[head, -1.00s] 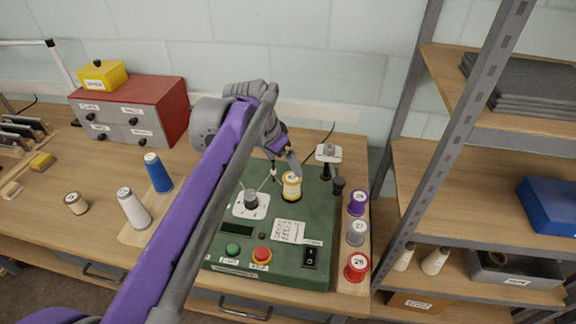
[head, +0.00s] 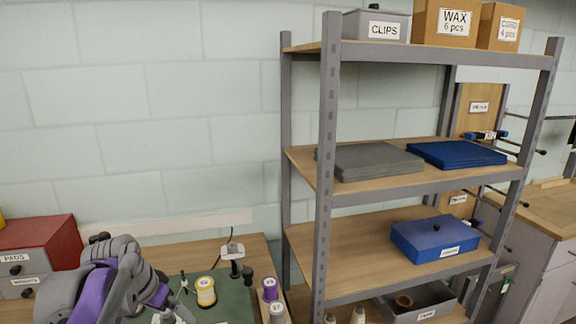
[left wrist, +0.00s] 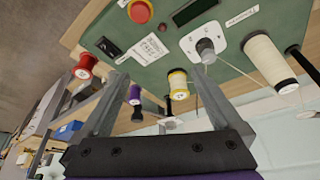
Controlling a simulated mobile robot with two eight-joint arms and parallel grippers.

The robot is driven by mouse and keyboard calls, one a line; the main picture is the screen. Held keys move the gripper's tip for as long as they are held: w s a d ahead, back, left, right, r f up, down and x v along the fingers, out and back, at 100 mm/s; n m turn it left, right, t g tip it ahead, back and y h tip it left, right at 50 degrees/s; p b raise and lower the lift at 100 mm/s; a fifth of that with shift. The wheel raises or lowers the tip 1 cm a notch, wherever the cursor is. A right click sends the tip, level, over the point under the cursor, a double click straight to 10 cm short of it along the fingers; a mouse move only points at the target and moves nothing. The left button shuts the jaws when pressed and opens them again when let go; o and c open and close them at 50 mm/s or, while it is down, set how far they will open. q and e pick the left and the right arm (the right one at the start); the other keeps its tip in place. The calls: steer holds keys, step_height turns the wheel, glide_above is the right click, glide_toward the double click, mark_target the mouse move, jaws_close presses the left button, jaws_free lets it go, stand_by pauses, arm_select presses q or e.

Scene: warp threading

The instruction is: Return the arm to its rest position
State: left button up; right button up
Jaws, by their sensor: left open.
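My left gripper (head: 172,306) shows at the bottom left of the head view, left of the yellow spool (head: 205,291), with part of it cut off by the frame. In the left wrist view the gripper (left wrist: 155,75) is open with nothing between its fingers. The yellow spool (left wrist: 178,83) shows beyond the gap, standing on the green machine (left wrist: 160,65). A cream spool (left wrist: 268,65) on the machine is to the right. My right gripper is not in view.
A purple spool (head: 269,289) and a grey spool (head: 277,312) stand right of the machine. A grey metal shelf (head: 327,200) with boxes and folded cloths rises to the right. A red drawer cabinet (head: 40,232) stands at far left.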

arm_select(q)
steer(key=s+d+f+n, duration=0.1)
steer(key=s+d+f, duration=0.2)
steer(key=s+f, duration=0.5)
steer(key=s+d+f+n+t+y, duration=0.1)
steer(key=s+d+f, duration=0.3)
steer(key=s+f, duration=0.5)
steer(key=s+n, duration=0.1)
steer(key=s, duration=0.3)
steer(key=shift+s+d, duration=0.2)
steer(key=shift+s, duration=0.15)
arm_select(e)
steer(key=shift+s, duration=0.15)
